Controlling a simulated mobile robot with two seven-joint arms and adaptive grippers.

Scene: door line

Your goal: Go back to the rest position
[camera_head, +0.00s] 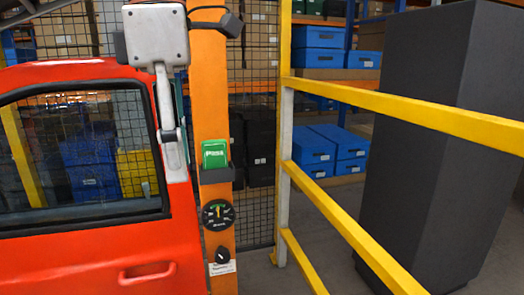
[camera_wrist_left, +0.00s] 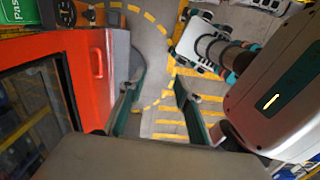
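My left gripper (camera_head: 176,158) hangs pointing down in front of the red door (camera_head: 75,245), near its right edge and the orange post (camera_head: 210,120). It appears nearly side-on there. In the left wrist view the two fingers of the left gripper (camera_wrist_left: 157,98) stand apart with bare floor showing between them, so it is open and empty. The red door (camera_wrist_left: 88,65) is to their left, with a gap. Its handle (camera_head: 147,273) is low in the head view. My right gripper cannot be made out in either view.

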